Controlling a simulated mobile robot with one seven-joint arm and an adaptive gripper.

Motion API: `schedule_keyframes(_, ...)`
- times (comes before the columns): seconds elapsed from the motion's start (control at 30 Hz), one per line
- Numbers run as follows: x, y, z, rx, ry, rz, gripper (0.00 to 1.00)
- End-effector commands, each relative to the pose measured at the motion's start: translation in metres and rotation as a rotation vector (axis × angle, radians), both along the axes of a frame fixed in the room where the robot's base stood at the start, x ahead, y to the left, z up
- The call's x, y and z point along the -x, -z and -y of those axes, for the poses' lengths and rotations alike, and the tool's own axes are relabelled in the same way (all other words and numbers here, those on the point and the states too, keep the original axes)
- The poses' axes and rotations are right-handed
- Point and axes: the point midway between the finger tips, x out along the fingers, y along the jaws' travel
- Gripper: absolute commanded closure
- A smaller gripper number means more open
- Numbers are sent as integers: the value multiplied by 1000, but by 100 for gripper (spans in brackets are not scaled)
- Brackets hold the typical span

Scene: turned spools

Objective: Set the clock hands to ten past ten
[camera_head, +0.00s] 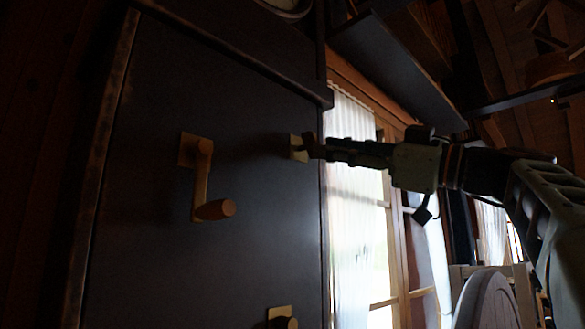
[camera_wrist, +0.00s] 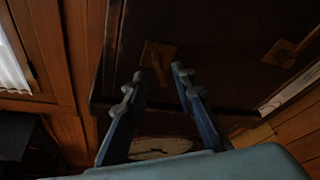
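I cannot make out clock hands for certain in either view. A dark upright panel (camera_head: 255,215) carries several wooden fittings. My gripper (camera_head: 318,149) reaches in from the right to a small square wooden plate with a peg or handle (camera_head: 296,148) near the panel's right edge. In the wrist view my gripper (camera_wrist: 156,80) has its two fingers apart, and the wooden plate (camera_wrist: 150,52) with its peg shows between and just beyond the tips. Nothing is clearly held, and I cannot tell whether a finger touches the peg.
A wooden crank (camera_head: 201,180) sits on the panel's left half. Another wooden fitting (camera_head: 282,318) is at the bottom edge. A ledge (camera_head: 240,55) juts out above. A curtained window (camera_head: 352,200) is to the right. A pale, partly hidden object (camera_wrist: 160,147) lies below the fingers.

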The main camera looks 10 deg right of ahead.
Motion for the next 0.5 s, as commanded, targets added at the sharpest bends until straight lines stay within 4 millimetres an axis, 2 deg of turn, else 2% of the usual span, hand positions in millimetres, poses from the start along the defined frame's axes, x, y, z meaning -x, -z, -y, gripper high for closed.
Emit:
schedule_keyframes(0.1,17,9,21,-3,4,-1,76)
schedule_keyframes(0.23,32,17,37,-2,4,0,76)
schedule_keyframes(0.5,47,24,52,-1,-1,1,76)
